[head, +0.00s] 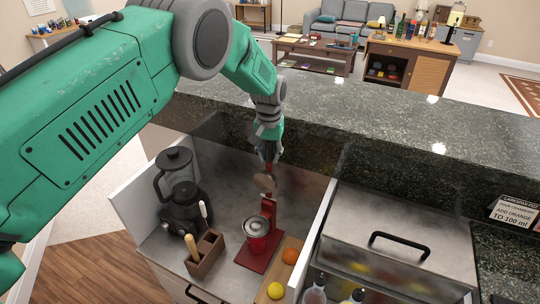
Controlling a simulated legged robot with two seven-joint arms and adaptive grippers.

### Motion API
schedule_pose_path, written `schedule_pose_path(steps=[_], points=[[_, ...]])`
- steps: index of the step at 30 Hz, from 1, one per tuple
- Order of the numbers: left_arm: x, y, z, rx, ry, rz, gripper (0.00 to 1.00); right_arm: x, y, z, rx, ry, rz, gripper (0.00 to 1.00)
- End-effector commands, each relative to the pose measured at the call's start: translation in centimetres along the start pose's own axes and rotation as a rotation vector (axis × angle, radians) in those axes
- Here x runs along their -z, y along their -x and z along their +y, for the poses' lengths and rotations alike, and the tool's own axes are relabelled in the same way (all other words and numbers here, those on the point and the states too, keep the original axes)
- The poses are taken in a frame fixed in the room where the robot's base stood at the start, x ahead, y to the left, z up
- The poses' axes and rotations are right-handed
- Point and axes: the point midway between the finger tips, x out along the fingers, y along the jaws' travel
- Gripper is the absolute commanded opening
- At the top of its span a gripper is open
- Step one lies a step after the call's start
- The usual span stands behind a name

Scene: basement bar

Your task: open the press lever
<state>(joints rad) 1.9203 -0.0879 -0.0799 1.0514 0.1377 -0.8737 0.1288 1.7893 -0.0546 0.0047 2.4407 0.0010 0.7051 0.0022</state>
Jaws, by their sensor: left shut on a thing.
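The red press stands on the lower metal counter, with its flat red base (250,262) and upright column (269,211). A red cup-like part with a metal top (256,228) is at the front of the column. A greyish rounded part of the press (265,183) shows above it. My left gripper (269,156) reaches down over the top of the press and is shut on its lever. The lever is mostly hidden by the fingers, so its exact angle is hard to tell. My right gripper is out of view.
A dark blender (174,172) and a black coffee pot (184,208) stand left of the press. A wooden holder (205,253) is in front. An orange (290,256) and a lemon (276,290) lie to the right. The raised granite bar top (400,130) runs behind.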

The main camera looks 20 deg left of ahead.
Motion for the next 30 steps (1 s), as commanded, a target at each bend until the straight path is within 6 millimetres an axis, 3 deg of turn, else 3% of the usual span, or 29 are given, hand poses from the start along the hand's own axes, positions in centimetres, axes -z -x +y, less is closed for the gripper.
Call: schedule_pose_path(steps=[7,8,9,10,22,30], points=[[0.0,-0.2,-0.1,0.001,0.001,-0.002,0.00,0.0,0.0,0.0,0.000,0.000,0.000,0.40],[0.0,-0.2,-0.1,0.001,0.001,-0.002,0.24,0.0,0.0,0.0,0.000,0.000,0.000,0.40],[-0.1,-0.2,-0.1,0.001,0.001,-0.002,0.38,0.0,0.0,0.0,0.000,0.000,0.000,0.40],[-0.1,-0.2,-0.1,0.001,0.001,-0.002,0.41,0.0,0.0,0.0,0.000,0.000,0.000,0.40],[0.0,0.7,-0.1,0.001,0.000,0.000,0.41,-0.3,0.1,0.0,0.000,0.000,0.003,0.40],[0.1,5.9,0.0,0.000,0.000,0.002,0.41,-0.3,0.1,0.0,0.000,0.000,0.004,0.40]])
